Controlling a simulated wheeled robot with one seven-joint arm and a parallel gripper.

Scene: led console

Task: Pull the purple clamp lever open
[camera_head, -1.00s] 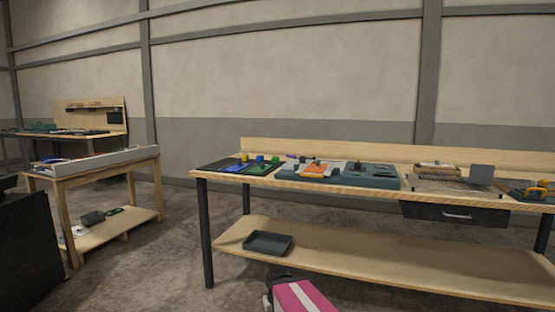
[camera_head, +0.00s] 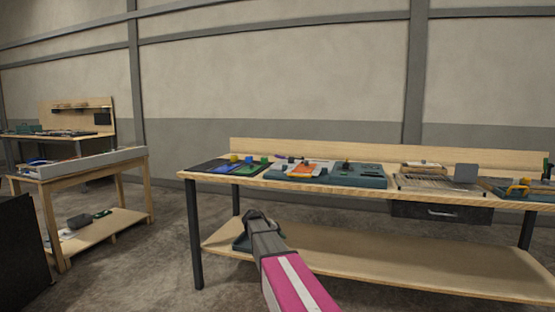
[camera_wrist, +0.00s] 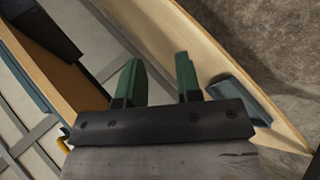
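A small purple bar (camera_head: 280,156), seemingly the clamp lever, shows at the back of the workbench, left of the orange piece. It is too small to tell its angle or whether it is open. My gripper (camera_head: 257,215) is in front of the bench, below the tabletop and well apart from the lever. In the wrist view its two green fingers (camera_wrist: 158,78) stand apart with nothing between them. The lever cannot be made out in the wrist view.
The workbench top (camera_head: 470,202) carries dark teal fixtures (camera_head: 358,178), a black mat with coloured blocks (camera_head: 222,167) and an orange piece (camera_head: 303,170). A drawer (camera_head: 440,212) hangs below its front edge. A teal tray (camera_head: 240,243) lies on the lower shelf, partly behind my gripper.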

